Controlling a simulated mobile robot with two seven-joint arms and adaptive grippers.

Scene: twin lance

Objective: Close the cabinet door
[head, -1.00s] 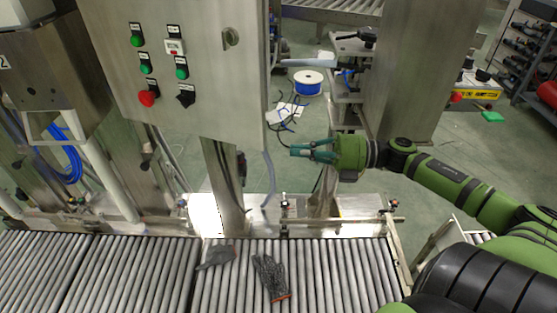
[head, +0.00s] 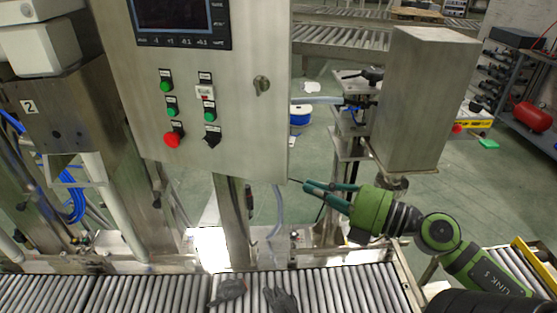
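The steel cabinet (head: 225,110) fills the upper left middle of the head view. Its front carries a dark screen, green buttons, a red knob and a keyhole-like latch (head: 262,84) near the right edge. The front face looks flat; I cannot tell whether the door stands slightly ajar. My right gripper (head: 308,187) is just right of the cabinet's lower right corner, fingers pointing left. Whether it touches the cabinet is unclear. Its fingers lie close together, and their opening is hard to judge. My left gripper is out of view.
A roller conveyor (head: 150,294) runs along the bottom with two grey gloves (head: 228,289) on it. A steel box-shaped column (head: 424,100) stands behind my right arm. A post (head: 232,220) holds the cabinet.

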